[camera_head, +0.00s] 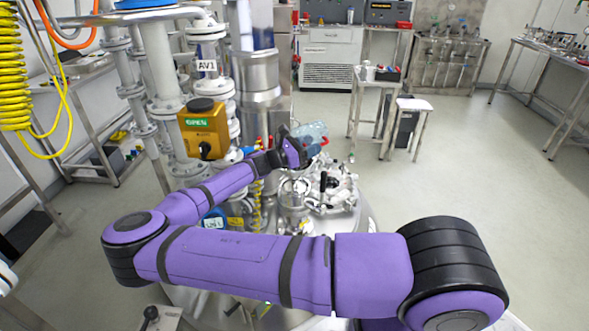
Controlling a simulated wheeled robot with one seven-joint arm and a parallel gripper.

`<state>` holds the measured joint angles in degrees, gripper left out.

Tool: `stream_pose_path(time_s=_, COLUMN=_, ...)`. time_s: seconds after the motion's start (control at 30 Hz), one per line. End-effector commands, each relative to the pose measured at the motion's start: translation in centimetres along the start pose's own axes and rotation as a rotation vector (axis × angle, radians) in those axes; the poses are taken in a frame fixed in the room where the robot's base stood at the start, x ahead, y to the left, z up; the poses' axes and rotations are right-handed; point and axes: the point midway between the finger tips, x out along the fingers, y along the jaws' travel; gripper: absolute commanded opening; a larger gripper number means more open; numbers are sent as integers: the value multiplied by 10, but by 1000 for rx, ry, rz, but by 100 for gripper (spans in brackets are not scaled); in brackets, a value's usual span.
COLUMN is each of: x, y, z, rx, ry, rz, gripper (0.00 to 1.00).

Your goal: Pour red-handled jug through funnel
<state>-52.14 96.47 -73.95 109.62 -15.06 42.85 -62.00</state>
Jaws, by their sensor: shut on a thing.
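My gripper (302,150) is at the far end of my purple arm, above the reactor lid. It is shut on the red-handled jug (314,130), a clear, bluish vessel showing just behind and right of the jaws. A red part shows at its right side. The jaws hide part of the jug, so its exact tilt and contents cannot be told. A shiny metal funnel-like piece (294,188) stands among the fittings on the lid, below my gripper; I cannot tell surely that it is the funnel. The jug is above the fittings, with no visible contact.
The reactor lid (345,200) is crowded with metal fittings and valves. A yellow valve box (204,130) marked OPEN and vertical pipes stand close on the left. Small steel stands (409,104) are behind on the right. The floor (450,170) at right is clear.

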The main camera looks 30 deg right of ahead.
Motion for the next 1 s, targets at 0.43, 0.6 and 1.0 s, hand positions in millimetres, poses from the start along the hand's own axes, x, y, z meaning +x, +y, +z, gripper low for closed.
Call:
stream_pose_path(time_s=0.43, x=-9, y=0, z=14, rx=-1, ry=-239, rz=-1, gripper=16)
stream_pose_path(time_s=0.6, x=-12, y=0, z=20, rx=-2, ry=-349, rz=-3, gripper=16)
stream_pose_path(time_s=1.0, x=-20, y=0, z=54, rx=-1, ry=-603, rz=-6, gripper=16)
